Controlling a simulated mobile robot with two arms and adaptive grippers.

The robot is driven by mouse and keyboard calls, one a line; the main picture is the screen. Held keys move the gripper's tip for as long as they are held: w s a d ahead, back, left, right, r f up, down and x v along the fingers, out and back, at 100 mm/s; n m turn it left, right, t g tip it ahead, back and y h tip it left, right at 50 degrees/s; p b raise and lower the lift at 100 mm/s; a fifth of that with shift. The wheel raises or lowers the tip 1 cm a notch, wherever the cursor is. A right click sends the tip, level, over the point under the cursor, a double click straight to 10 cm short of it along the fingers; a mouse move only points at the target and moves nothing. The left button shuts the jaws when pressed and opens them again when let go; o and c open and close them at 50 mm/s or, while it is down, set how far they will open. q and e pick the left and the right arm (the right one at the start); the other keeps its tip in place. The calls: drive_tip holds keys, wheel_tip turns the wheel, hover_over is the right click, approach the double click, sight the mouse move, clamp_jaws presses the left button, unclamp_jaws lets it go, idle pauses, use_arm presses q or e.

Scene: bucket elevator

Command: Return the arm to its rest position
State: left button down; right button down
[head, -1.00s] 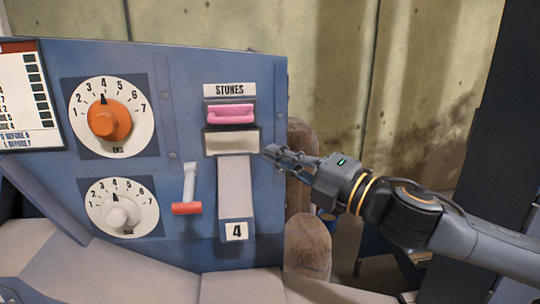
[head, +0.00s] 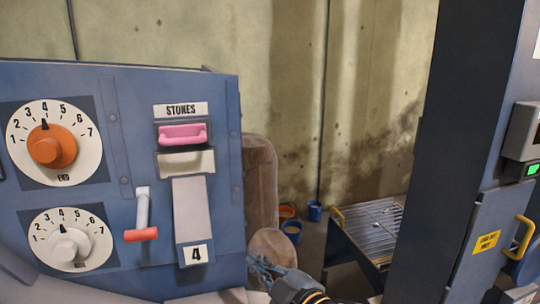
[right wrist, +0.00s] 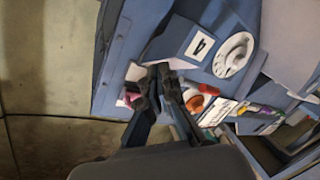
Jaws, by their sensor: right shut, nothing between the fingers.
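My right gripper (head: 262,266) shows at the bottom of the head view, dark grey, with its fingers pointing up and left. It is below and right of the numbered chute on the blue panel (head: 222,110). In the right wrist view the fingers (right wrist: 157,76) are close together with nothing held, and the panel lies beyond them. Most of the right arm is cut off by the lower edge of the head view. My left arm and gripper are not in view.
The panel has an orange dial (head: 52,147), a white dial (head: 69,244), a red-handled lever (head: 142,234) and a pink handle (head: 182,134). At right are a metal grate table (head: 368,232), small buckets (head: 292,231) and a dark column (head: 462,120).

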drive_tip(key=s+d+f+m+g+h, duration=0.2)
drive_tip(key=s+d+f+m+h, duration=0.25)
drive_tip(key=d+f, duration=0.4)
drive_tip(key=s+d+f+m+g+h, duration=0.25)
drive_tip(key=s+d+f+m, duration=0.3)
drive_tip(key=f, duration=0.65)
drive_tip(key=s+d+f+m+g+h, duration=0.1)
drive_tip(key=s+d+f+m+g, duration=0.15)
drive_tip(key=s+d+f, duration=0.45)
drive_tip(key=s+d+f+m+g+h, duration=0.2)
drive_tip(key=s+f+g, duration=0.1)
drive_tip(key=s, duration=0.7)
wheel_tip(320, 180, down, 25)
drive_tip(key=s+g, duration=0.1)
drive_tip(key=g, duration=0.1)
drive_tip(key=s+d+f, duration=0.2)
drive_tip(key=s+f, duration=1.4)
drive_tip(key=shift+s+d+f+n+g, duration=0.35)
drive_tip(key=shift+s+n+g, duration=0.05)
drive_tip(key=shift+n, duration=0.05)
